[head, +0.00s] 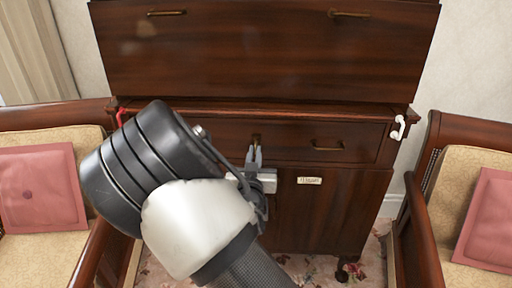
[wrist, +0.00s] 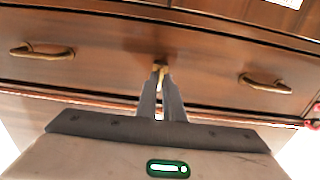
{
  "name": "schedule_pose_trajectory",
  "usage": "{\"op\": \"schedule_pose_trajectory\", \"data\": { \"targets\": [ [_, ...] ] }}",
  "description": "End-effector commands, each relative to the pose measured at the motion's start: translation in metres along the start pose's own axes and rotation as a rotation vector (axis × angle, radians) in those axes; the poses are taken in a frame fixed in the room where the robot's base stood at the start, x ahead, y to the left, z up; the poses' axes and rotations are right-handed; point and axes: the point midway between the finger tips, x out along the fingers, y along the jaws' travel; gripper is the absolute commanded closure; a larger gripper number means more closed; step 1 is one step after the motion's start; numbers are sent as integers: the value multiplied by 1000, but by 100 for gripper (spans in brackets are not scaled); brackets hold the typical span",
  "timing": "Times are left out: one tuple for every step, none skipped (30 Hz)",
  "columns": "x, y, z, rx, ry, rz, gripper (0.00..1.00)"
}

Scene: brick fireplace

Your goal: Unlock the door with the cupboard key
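The dark wooden cupboard (head: 340,205) stands ahead, with a drawer front (head: 370,140) above its lower doors. My gripper (head: 254,150) is at the middle of that drawer front. In the wrist view its two grey fingers (wrist: 160,78) come together at the tips on a small brass piece, which looks like the key (wrist: 160,68), at the drawer's lock. How far the key sits in the lock is hidden by the fingers. The lower door (head: 335,225) on the right looks closed; my arm covers much of the left one.
A brass handle (head: 328,146) is right of the lock; the wrist view shows another handle (wrist: 265,83). A pale label (head: 310,181) is on the lower door. A white item (head: 398,128) and a red item (head: 122,116) hang at the corners. Cushioned chairs (head: 485,215) flank the cupboard.

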Motion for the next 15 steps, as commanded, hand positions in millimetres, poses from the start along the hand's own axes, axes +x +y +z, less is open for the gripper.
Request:
{"op": "schedule_pose_trajectory", "data": {
  "targets": [
    [0, 0, 0, 0, 0, 0, 100],
    [0, 0, 0, 0, 0, 0, 100],
    [0, 0, 0, 0, 0, 0, 100],
    [0, 0, 0, 0, 0, 0, 100],
    [0, 0, 0, 0, 0, 0, 100],
    [0, 0, 0, 0, 0, 0, 100],
    [0, 0, 0, 0, 0, 0, 100],
    [0, 0, 0, 0, 0, 0, 100],
    [0, 0, 0, 0, 0, 0, 100],
    [-1, 0, 0, 0, 0, 0, 100],
    [-1, 0, 0, 0, 0, 1, 100],
    [-2, 0, 0, 0, 0, 1, 100],
    [-2, 0, 0, 0, 0, 1, 100],
    [-3, 0, 0, 0, -1, 1, 100],
    [-4, 0, 0, 0, -1, 1, 100]
  ]
}}
